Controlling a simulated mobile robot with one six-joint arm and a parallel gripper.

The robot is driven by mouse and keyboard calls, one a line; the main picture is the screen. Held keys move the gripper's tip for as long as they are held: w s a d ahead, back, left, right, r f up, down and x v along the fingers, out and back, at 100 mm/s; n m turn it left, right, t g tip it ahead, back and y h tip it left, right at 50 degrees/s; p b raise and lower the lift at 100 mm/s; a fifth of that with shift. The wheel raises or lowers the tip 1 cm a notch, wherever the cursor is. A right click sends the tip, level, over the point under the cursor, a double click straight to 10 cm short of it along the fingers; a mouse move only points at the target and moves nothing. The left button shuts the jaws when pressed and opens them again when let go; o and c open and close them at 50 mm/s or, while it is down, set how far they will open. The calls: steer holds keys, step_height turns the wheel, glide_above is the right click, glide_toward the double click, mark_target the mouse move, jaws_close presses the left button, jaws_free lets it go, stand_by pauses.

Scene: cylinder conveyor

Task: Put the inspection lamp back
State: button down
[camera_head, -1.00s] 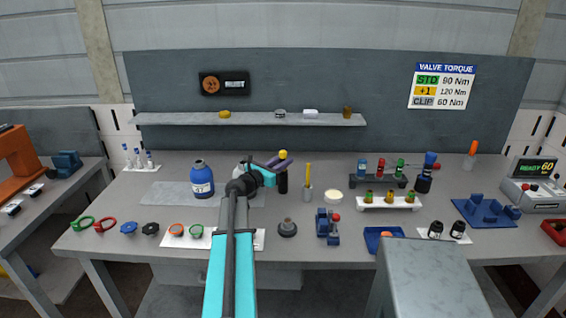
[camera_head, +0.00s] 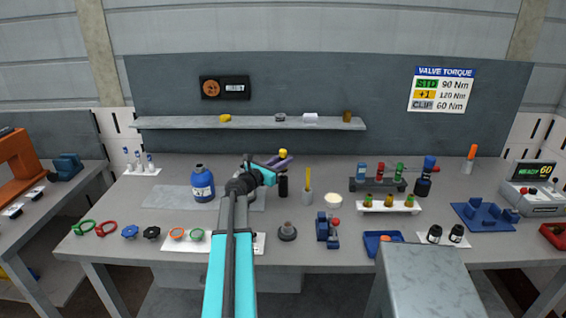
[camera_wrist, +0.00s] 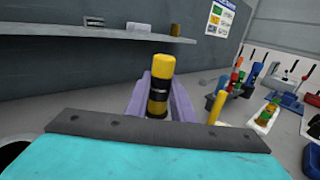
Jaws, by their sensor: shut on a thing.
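The inspection lamp, seemingly the black cylinder with a yellow head (camera_head: 283,187), stands upright near the middle of the bench. My gripper (camera_head: 278,161) reaches it from the front left, with its purple fingers around its upper part. In the wrist view the yellow and black lamp (camera_wrist: 159,75) sits between the two purple fingers of my gripper (camera_wrist: 160,98), which is shut on it. The lower part is hidden in the wrist view. I cannot tell whether its base touches the bench.
A shelf (camera_head: 255,123) runs behind, above the bench.

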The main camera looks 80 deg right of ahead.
mark_target(283, 150)
steer(key=shift+r+p, duration=1.85)
steer(key=shift+r, duration=1.05)
steer(key=shift+f+b, duration=2.8)
steer(key=shift+f, duration=1.15)
stand_by(0.8)
steer(key=shift+r, duration=0.15)
